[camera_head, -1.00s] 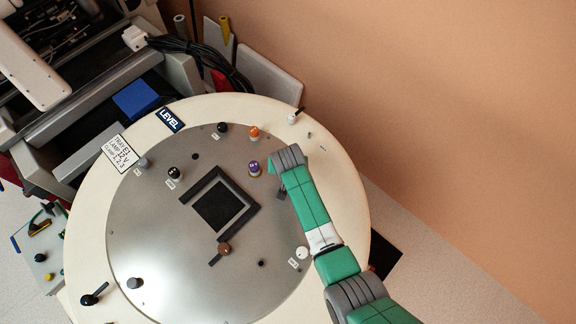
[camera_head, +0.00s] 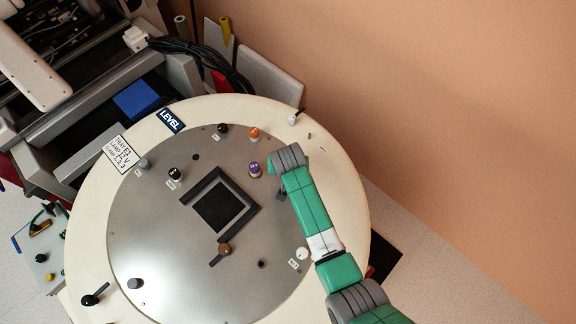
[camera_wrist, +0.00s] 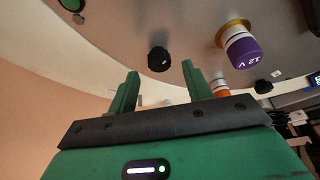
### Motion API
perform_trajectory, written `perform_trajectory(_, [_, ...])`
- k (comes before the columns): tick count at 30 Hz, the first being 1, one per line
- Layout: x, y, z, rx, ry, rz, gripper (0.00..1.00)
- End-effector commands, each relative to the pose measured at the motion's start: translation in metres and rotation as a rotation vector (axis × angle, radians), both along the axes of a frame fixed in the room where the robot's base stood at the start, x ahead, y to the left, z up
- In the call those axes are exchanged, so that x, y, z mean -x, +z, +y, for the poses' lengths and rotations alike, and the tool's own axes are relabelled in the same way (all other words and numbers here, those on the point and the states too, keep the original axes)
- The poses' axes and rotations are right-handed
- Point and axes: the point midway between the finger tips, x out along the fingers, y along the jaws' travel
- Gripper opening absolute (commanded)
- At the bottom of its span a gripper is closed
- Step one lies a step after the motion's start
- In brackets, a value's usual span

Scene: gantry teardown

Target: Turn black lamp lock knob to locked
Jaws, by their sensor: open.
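A black ribbed knob (camera_wrist: 159,59) shows in the wrist view, just beyond and between my fingertips. It looks like the lamp lock knob, though no label on it is readable. My gripper (camera_wrist: 160,71) is open and empty, its two green fingers apart and pointing at this knob. Beside it stands the purple lamp marked "12 V" (camera_wrist: 243,50), on a brass-coloured collar; the lamp also shows in the head view (camera_head: 254,169). Whether the knob is locked cannot be told.
The round plate (camera_head: 150,240) carries an orange-capped part (camera_head: 254,133), several black knobs, a white knob (camera_head: 302,253) and a square dark frame (camera_head: 254,205). A "LEVEL" label (camera_head: 171,120) is on the rim. A tan wall (camera_head: 450,120) stands at the right.

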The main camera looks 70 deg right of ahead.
Motion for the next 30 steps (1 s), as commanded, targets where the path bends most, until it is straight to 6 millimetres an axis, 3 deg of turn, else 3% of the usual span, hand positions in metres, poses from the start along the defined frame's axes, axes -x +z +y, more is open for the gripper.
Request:
perform_trajectory(3, [0.004, 0.024, 0.009, 0.002, 0.0, -0.002, 0.5])
perform_trajectory(9, [0.008, 0.046, 0.017, 0.001, 0.0, 0.0, 0.5])
perform_trajectory(30, [0.005, 0.051, 0.018, 0.007, 0.006, -0.007, 0.5])
